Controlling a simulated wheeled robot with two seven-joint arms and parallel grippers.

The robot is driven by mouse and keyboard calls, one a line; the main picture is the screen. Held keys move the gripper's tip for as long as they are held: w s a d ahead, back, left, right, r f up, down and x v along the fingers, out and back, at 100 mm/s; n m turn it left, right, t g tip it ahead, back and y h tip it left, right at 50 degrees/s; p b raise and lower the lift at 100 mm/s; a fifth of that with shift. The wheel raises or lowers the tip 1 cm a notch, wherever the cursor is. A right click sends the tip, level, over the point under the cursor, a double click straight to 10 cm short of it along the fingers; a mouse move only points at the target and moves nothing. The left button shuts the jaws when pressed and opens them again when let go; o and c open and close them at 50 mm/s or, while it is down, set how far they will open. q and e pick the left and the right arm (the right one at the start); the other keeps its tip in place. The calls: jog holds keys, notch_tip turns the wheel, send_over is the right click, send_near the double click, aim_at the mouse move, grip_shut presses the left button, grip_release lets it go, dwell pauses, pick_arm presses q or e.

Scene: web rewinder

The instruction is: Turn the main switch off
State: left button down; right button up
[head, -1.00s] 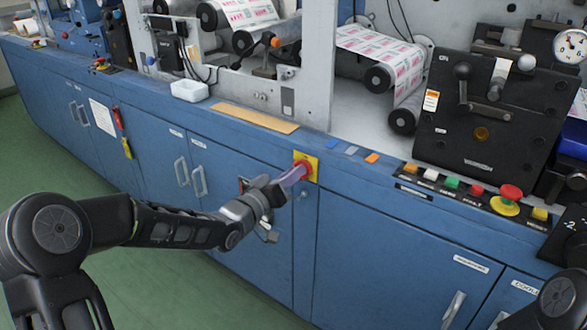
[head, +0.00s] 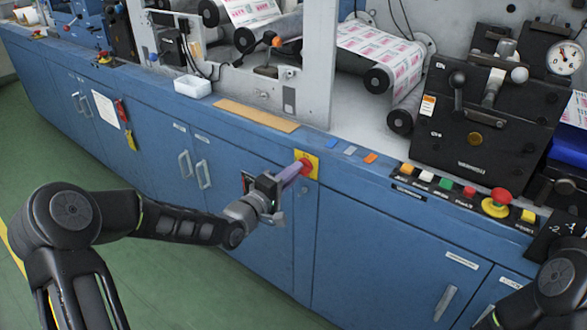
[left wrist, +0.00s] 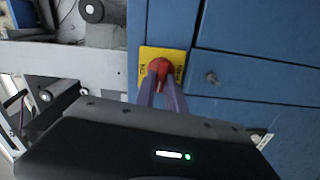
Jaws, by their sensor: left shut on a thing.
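The main switch is a red rotary knob (head: 305,166) on a yellow plate (head: 313,158), set in the blue cabinet front. It also shows in the left wrist view as a red knob (left wrist: 160,67) on its yellow plate (left wrist: 176,54). My left gripper (head: 296,173) reaches it from the lower left. Its two purple-grey fingers (left wrist: 161,86) are closed on the knob, one at each side. The fingers cover part of the knob, so its exact angle is hard to tell. At the bottom right of the head view my right arm shows in part; its gripper is outside the picture.
A row of coloured buttons and a red mushroom button (head: 497,200) sit on the ledge at the right. A white tray (head: 193,86) stands on the ledge at the left. Cabinet doors with handles (head: 203,174) lie below. Green floor (head: 170,290) is open in front.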

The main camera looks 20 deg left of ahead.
pick_arm(q)
jog(key=shift+n, duration=0.6)
jog(key=shift+f, duration=0.1)
jog(key=c, duration=1.4)
grip_release()
jog(key=shift+s+a, duration=0.1)
jog(key=p+v, duration=0.1)
jog(key=v, duration=0.6)
jog(key=shift+s, duration=0.3)
